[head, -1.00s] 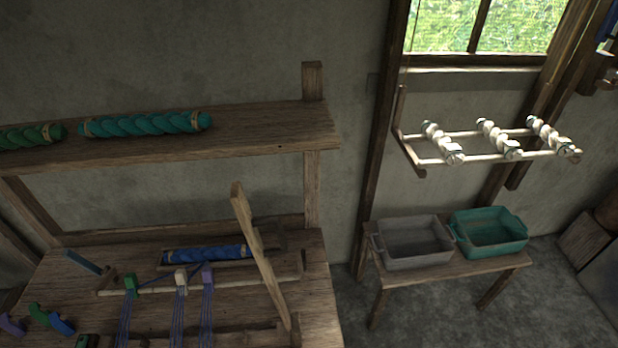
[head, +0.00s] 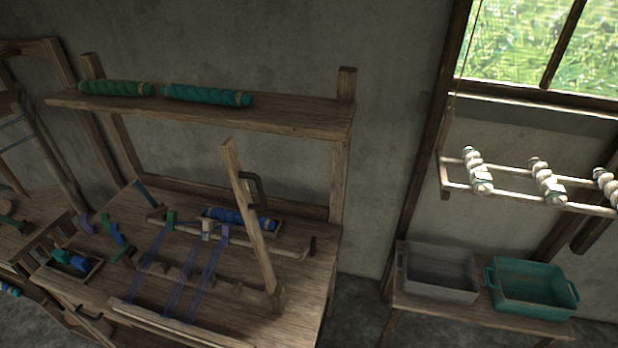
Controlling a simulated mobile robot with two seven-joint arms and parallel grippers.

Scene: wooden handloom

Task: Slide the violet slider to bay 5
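The violet slider (head: 227,232) is a small block on the wooden rail (head: 285,249) of the handloom. It is the rightmost of three blocks there, close to the right of a white slider (head: 208,229), with a green slider (head: 171,218) further left. Blue threads run down from the blocks toward the front beam. A slanted wooden post (head: 252,220) stands to the right of the violet slider. I cannot make out bay numbers. Neither of my grippers is in view.
A blue roll (head: 238,217) lies in a tray behind the rail. A shelf (head: 300,119) above holds a green roll (head: 117,88) and a teal roll (head: 207,96). Grey (head: 440,273) and teal (head: 534,289) crates stand on a bench at right. Small coloured pieces lie at left.

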